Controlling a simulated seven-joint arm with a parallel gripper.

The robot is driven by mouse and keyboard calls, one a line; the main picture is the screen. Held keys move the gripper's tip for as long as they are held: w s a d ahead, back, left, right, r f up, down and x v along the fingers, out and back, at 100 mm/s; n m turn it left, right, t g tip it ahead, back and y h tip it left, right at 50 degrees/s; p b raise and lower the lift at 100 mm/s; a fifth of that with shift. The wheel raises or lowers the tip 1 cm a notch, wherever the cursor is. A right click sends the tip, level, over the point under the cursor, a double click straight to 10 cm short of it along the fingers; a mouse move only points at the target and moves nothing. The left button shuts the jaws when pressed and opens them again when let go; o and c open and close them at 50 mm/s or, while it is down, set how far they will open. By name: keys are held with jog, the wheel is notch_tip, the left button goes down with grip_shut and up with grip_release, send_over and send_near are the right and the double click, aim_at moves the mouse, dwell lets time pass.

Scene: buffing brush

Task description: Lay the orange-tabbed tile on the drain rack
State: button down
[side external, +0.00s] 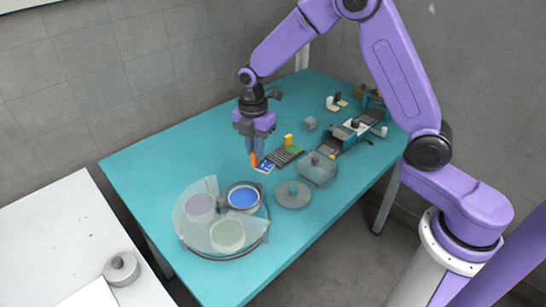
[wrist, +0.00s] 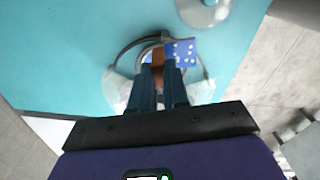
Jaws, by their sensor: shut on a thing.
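My gripper (side external: 254,154) is shut on the orange tab of a blue tile with white spots (side external: 266,167). The tile is held above the teal table, between the round dish with blue liquid and the dark slatted rack (side external: 287,156), which appears to be the drain rack. In the wrist view my gripper (wrist: 160,82) has the brown-orange tab between its fingers, and the tile (wrist: 182,50) sticks out beyond them to the right. The tile and fingers cover part of the dish there. The rack cannot be made out in the wrist view.
A round carousel (side external: 221,253) with a clear cover carries the blue dish (side external: 243,197) and paler dishes. A grey knobbed lid (side external: 293,195) and a clear box (side external: 318,169) stand right of it. A yellow piece (side external: 288,140) rises by the rack. The table's left part is clear.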

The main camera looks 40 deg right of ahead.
jog(key=s+d+r+m, duration=0.1)
jog(key=s+d+m, duration=0.15)
jog(key=d, duration=0.45)
jog(key=s+d+r+m, duration=0.1)
jog(key=s+d+r, duration=0.15)
jog(key=d, duration=0.45)
jog(key=w+f, duration=0.3)
jog(key=w, duration=0.1)
jog(key=w+d+f, duration=0.1)
jog(key=w+f, duration=0.2)
jog(key=w, duration=0.1)
jog(key=w+f, duration=0.4)
jog(key=shift+w+d, duration=0.25)
jog(key=shift+w, duration=0.05)
jog(key=shift+w+f, duration=0.15)
jog(key=shift+f, duration=0.05)
jog(key=shift+w+f, duration=0.1)
jog(key=shift+f, duration=1.5)
jog(key=shift+f, duration=0.15)
jog(key=c, duration=1.1)
grip_release()
